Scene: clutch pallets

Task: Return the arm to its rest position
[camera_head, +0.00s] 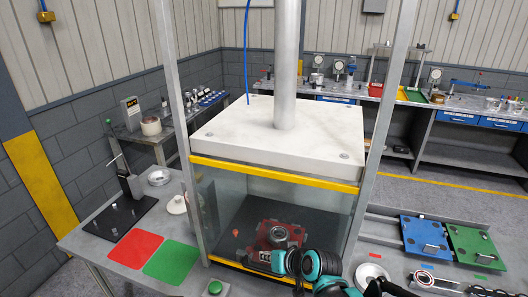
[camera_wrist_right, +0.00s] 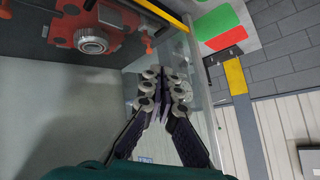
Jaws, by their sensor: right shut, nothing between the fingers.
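My right gripper (camera_head: 258,260) is at the front opening of the press in the head view, with its teal and black wrist to the right. In the right wrist view its two fingers (camera_wrist_right: 162,82) are together with nothing between them. The red fixture (camera_head: 291,236) with a round metal part in its middle sits on the dark floor of the press, just beyond the gripper. It also shows at the upper left of the right wrist view (camera_wrist_right: 60,14), apart from the fingers. My left gripper is not in view.
The press has a thick white top plate (camera_head: 255,122), yellow edge bars, clear side panes and grey posts. A clear pane (camera_wrist_right: 200,95) is close to the fingers. Red (camera_head: 135,249) and green (camera_head: 172,260) mats lie left; blue (camera_head: 425,238) and green (camera_head: 475,247) trays lie right.

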